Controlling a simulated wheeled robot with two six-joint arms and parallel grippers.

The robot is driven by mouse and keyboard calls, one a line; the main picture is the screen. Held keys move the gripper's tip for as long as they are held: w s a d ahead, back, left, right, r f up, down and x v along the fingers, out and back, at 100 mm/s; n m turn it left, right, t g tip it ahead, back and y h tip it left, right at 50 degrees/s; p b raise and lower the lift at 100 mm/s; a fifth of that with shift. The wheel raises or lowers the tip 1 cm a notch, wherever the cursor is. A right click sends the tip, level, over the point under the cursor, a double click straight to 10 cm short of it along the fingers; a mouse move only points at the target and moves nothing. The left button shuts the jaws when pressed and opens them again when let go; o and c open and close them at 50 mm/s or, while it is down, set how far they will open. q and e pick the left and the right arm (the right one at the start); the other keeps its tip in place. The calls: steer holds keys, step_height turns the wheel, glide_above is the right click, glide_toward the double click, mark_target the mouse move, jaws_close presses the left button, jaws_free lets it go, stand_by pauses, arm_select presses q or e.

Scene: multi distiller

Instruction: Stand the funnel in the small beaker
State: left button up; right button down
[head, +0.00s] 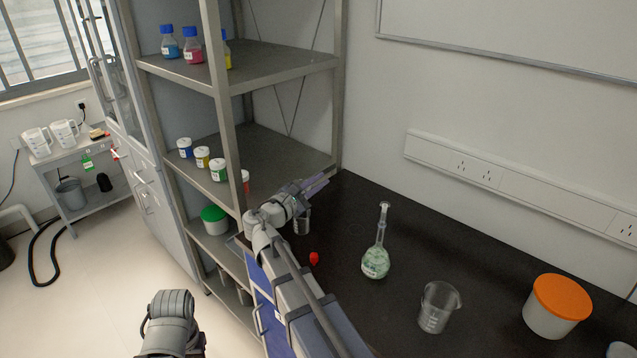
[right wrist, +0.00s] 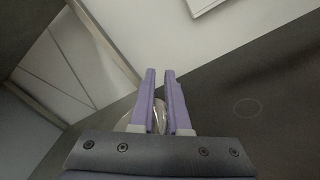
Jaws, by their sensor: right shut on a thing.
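My right gripper (head: 316,184) is over the far left corner of the black bench. In the right wrist view its two purple fingers (right wrist: 160,75) are close together, shut on a clear piece, which looks like the funnel (right wrist: 159,116). The fingers and palm hide most of it. A small clear beaker (head: 303,224) shows just below the right gripper in the head view, partly hidden by my wrist. I cannot tell whether the funnel touches the beaker. My left gripper is out of view; only part of my left arm shows at the bottom.
On the bench (head: 480,235) are a long-necked flask (head: 377,259) with green contents, a red stopper (head: 314,258), a larger beaker (head: 437,308) and a white tub with an orange lid (head: 558,305). A metal shelf (head: 285,60) with bottles and jars stands left of the gripper.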

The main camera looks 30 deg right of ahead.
steer(key=shift+f+b, duration=3.15)
stand_by(0.4)
steer(key=c, duration=0.8)
jaws_free()
steer(key=shift+c, duration=0.2)
steer(key=shift+v, duration=3.9)
